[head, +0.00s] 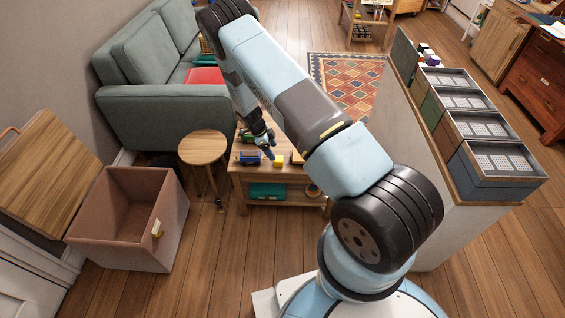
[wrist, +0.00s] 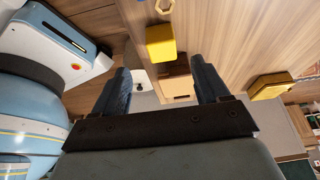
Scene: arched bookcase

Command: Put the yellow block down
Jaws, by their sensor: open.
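The yellow block (head: 278,161) sits on the low wooden table (head: 246,173) in the head view, close beside the tip of my gripper (head: 268,153). In the wrist view the yellow block (wrist: 160,42) rests on a wood-grain surface, ahead of and between the lines of the two fingers. My gripper (wrist: 161,78) is open there, with its dark blue fingers spread and nothing held between them. Whether a finger touches the block cannot be told.
A blue item (head: 248,157) lies left of the block on the table. A round stool (head: 203,147) stands to the left, with an open brown box (head: 125,222) nearer. A partition with several grey trays (head: 497,158) stands right. In the wrist view another yellow object (wrist: 270,86) shows right.

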